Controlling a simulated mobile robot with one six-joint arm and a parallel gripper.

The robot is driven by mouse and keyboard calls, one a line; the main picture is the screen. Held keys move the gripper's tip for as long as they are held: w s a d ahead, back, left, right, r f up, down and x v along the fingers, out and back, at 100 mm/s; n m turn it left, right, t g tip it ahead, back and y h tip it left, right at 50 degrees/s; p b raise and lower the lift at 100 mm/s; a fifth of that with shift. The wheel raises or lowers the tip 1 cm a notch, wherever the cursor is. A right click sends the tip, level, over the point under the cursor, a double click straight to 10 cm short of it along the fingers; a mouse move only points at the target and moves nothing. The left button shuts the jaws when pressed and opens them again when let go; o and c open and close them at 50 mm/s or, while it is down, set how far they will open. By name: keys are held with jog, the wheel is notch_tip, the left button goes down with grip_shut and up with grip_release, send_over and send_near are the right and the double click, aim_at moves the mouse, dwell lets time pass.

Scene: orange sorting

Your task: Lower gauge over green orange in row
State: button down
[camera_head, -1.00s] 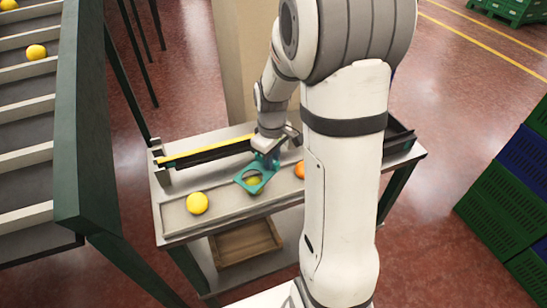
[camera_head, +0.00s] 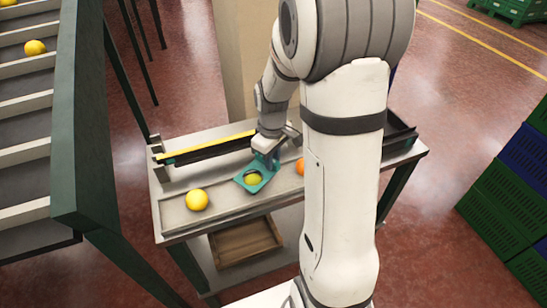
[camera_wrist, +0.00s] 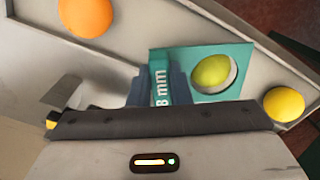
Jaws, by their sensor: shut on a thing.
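My gripper (camera_head: 267,154) is shut on the teal gauge (camera_head: 268,177), a flat plate with a round hole and "8 mm" legible on its stem. In the wrist view the fingers (camera_wrist: 157,88) clasp the stem of the gauge (camera_wrist: 244,54). The green orange (camera_head: 254,179) is yellow-green and sits in the row tray. A yellow orange (camera_head: 197,200) lies left in the row, an orange one (camera_head: 299,167) right, partly behind my arm.
The row tray (camera_head: 228,204) runs along the front of a grey table. A yellow-topped dark rail (camera_head: 208,146) lies behind it. A wooden box (camera_head: 245,241) is on the lower shelf. A conveyor (camera_head: 22,125) with fruit stands left; stacked crates (camera_head: 500,205) stand right.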

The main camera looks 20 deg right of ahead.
jog(key=shift+f+b, duration=1.25)
jog(key=shift+f, duration=0.4)
jog(key=shift+r, duration=0.2)
dwell(0.7)
jog(key=shift+r+p, duration=2.95)
jog(key=shift+r, duration=1)
jog(key=shift+f, duration=0.1)
